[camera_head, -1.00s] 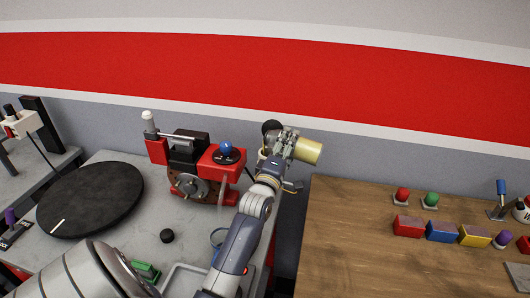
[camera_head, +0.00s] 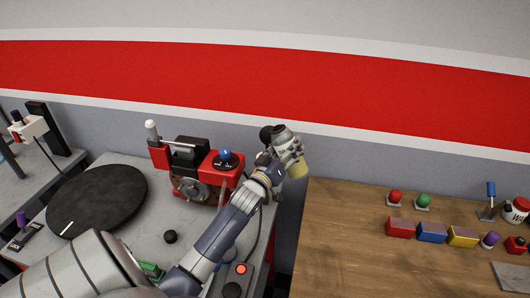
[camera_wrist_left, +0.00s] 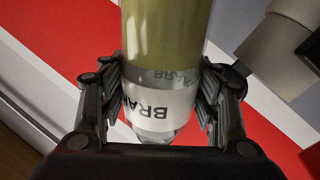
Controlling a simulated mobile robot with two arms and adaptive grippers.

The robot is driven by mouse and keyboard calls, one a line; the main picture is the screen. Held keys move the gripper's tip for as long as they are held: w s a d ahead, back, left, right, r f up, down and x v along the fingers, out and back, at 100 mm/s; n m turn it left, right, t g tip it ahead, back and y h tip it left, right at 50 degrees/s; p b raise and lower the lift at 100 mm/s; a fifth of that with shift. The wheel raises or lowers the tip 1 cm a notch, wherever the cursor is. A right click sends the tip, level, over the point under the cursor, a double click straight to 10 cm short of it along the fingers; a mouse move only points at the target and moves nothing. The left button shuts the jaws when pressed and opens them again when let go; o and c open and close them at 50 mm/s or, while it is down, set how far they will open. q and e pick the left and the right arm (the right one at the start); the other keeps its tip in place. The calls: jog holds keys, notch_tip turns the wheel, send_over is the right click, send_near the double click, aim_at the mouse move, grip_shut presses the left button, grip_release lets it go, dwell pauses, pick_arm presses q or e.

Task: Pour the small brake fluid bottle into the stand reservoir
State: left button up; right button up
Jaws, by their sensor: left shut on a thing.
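My left gripper (camera_head: 285,142) is shut on the small brake fluid bottle (camera_head: 298,168), beyond the back right corner of the grey bench. In the left wrist view the bottle (camera_wrist_left: 165,40) is clear, with yellowish fluid and a white band lettered "BRA…", held between both fingers (camera_wrist_left: 155,100). In the head view its yellow part points down and to the right; its other end is hidden by the gripper. The stand reservoir is largely hidden behind my gripper, and I cannot make it out surely. My right gripper is not in view.
A red and black machine (camera_head: 195,170) with a blue knob stands just left of my gripper. A black round plate (camera_head: 97,200) lies on the bench (camera_head: 140,225).

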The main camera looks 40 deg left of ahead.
aim_at(290, 142)
pick_arm(q)
jog(key=m, duration=0.1)
jog(key=d+m, duration=0.1)
jog(key=f+m+p, duration=0.1)
jog(key=shift+w+d+m, duration=0.15)
jog(key=shift+w+m, duration=0.15)
jog(key=shift+m, duration=0.1)
jog(key=shift+d+f+m+g+h+p, duration=0.1)
jog(key=shift+m+g+h+p, duration=0.25)
jog(key=shift+m, duration=0.55)
jog(key=shift+r+p, duration=0.35)
jog(key=shift+p, duration=0.05)
notch_tip(290, 142, up, 4)
jog(key=p, duration=0.4)
jog(key=shift+r, duration=0.15)
